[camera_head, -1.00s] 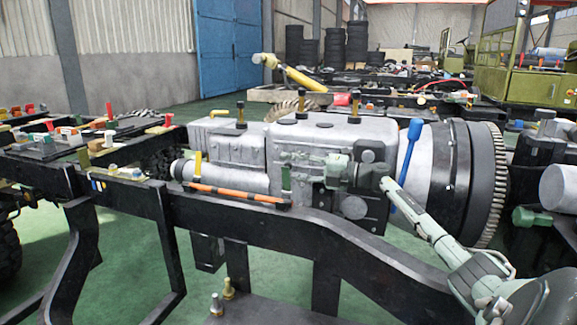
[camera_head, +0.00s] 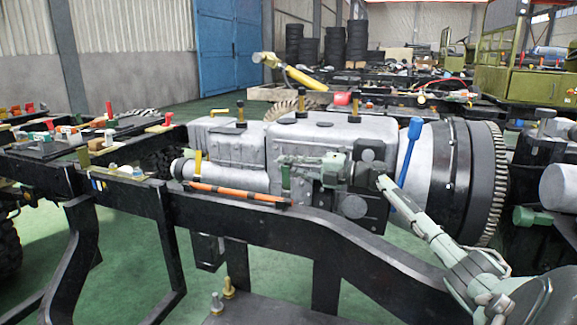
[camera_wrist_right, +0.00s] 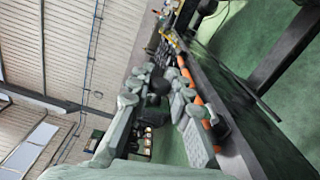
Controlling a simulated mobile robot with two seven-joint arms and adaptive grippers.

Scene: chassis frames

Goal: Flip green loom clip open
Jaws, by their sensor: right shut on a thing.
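The green loom clip (camera_head: 286,179) stands upright at the right end of the orange-and-black loom (camera_head: 235,194), on the dark frame rail. My right gripper (camera_head: 284,161) reaches in from the right and is shut at the clip's top, with the fingers partly covering it. The lower part of the clip shows below the fingers. In the right wrist view my gripper's fingers (camera_wrist_right: 160,92) lie beside the orange loom (camera_wrist_right: 197,98), and I cannot make out the clip clearly there. My left gripper is not in view.
A yellow clip (camera_head: 198,165) stands upright at the loom's left end. The grey engine and gearbox (camera_head: 325,140) lie close behind my gripper. A blue lever (camera_head: 406,152) rises just beyond my right forearm. The black frame rail (camera_head: 270,222) runs along the front.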

